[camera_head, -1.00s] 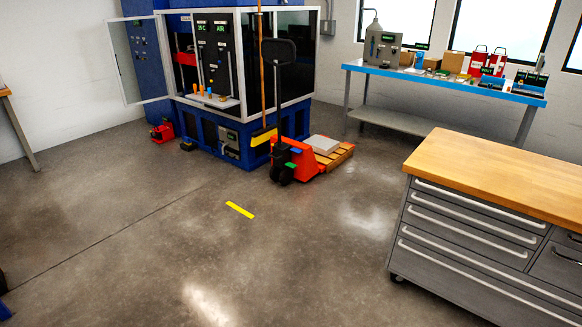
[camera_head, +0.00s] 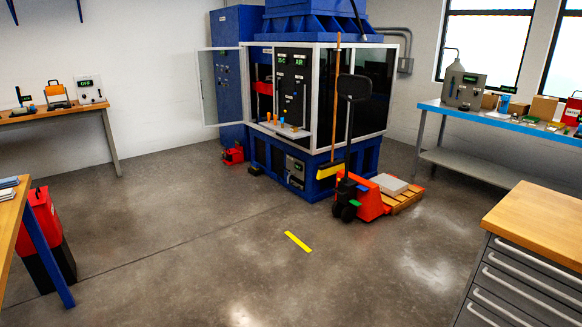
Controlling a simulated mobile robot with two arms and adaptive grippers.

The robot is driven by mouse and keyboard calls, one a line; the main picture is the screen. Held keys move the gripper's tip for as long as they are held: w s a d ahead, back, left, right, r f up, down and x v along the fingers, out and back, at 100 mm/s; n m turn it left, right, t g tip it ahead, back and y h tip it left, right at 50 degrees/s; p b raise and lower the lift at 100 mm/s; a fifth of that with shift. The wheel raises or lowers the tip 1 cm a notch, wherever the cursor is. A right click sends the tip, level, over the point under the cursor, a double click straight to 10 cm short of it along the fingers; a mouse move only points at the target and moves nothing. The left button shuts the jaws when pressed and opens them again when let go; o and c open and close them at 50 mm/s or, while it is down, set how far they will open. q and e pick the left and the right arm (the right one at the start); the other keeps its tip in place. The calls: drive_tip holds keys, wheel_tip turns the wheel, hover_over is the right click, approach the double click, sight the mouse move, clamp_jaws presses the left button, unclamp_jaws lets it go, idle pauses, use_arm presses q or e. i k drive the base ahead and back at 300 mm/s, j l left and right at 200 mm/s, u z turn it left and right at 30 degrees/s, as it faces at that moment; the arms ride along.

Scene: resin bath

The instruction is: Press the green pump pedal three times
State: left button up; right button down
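A red-orange pallet jack (camera_head: 371,203) stands on the floor in front of the blue machine, with its black handle upright. A small green part (camera_head: 354,203) shows low on its front, near the black wheels. It looks like a pedal, but it is too small to be sure. A small blue part (camera_head: 363,188) sits just above it. A small red unit (camera_head: 232,154) is on the floor left of the machine; no green shows on it. Neither of my grippers is in view.
The blue machine (camera_head: 326,172) has an open door at its left. A wooden-topped drawer cabinet (camera_head: 535,225) is at right, a blue-edged bench (camera_head: 470,110) behind it. A red container (camera_head: 42,215) stands at left. The floor around the yellow strip (camera_head: 298,241) is clear.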

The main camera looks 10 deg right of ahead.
sight(354, 202)
drive_tip(key=i+l+z, duration=0.4)
drive_tip(key=i, duration=0.65)
drive_tip(key=i+z, duration=0.35)
drive_tip(key=i, duration=0.75)
drive_tip(key=i+u, duration=0.15)
drive_tip(key=i, duration=0.35)
drive_tip(key=i+l+u, duration=0.2)
drive_tip(key=i, duration=0.35)
drive_tip(key=i+l+u, duration=0.15)
drive_tip(key=i, duration=0.35)
drive_tip(key=i+l+u, duration=0.2)
drive_tip(key=i, duration=0.3)
drive_tip(key=i+l+u, duration=0.15)
drive_tip(key=i+l, duration=0.3)
